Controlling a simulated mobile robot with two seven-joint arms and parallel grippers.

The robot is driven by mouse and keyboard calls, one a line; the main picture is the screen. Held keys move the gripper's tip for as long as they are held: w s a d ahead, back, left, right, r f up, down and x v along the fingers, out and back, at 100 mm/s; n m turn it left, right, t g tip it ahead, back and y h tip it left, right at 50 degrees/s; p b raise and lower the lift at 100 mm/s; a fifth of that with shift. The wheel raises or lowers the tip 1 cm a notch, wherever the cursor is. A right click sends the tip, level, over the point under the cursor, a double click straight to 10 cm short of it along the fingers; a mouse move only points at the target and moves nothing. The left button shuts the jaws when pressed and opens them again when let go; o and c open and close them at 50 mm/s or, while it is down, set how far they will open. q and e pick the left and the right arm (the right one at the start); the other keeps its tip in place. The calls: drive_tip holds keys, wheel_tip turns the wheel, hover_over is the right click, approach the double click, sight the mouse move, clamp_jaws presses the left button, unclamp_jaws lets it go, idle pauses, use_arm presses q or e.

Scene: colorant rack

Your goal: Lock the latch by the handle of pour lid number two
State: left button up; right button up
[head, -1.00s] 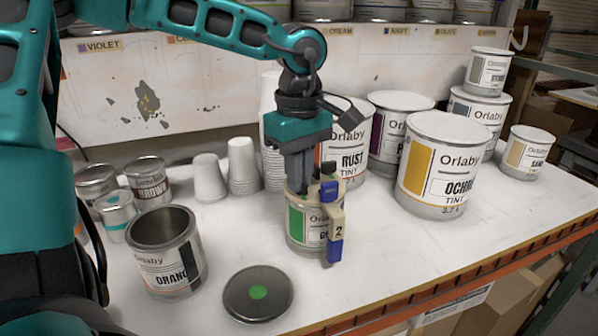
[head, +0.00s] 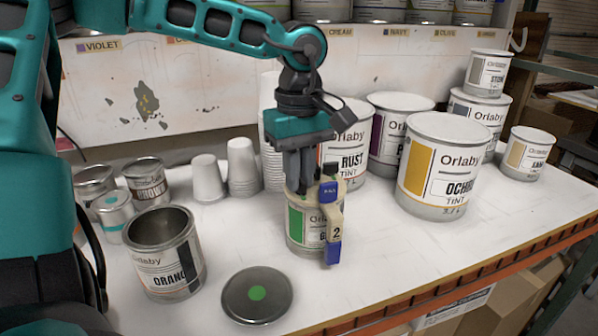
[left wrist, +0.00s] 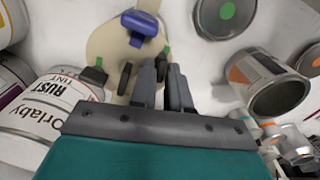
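Pour lid number two (head: 335,215) is beige with blue parts and a "2" on its handle. It sits on a small green-labelled can (head: 297,228) near the table's middle. My left gripper (head: 298,186) points down at the lid's top, behind the handle. In the left wrist view, the beige lid (left wrist: 105,45) shows a blue part (left wrist: 139,22), green marks and a dark upright piece beside the fingers. My left fingertips (left wrist: 162,68) are close together over the lid; whether they grip a latch part is unclear. My right gripper is not in view.
The open orange-labelled can (head: 165,262) and a round lid with a green dot (head: 257,294) are at the left front. Rust (head: 352,160) and ochre (head: 440,170) cans stand behind and right. White cups (head: 242,168) are behind left. The right front table is clear.

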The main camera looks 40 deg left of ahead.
use_arm(q)
drive_tip(key=shift+o, duration=0.2)
wheel_tip(320, 180, up, 13)
drive_tip(key=p, duration=0.1)
idle(0.4)
drive_tip(key=shift+s+f, duration=0.1)
idle(0.5)
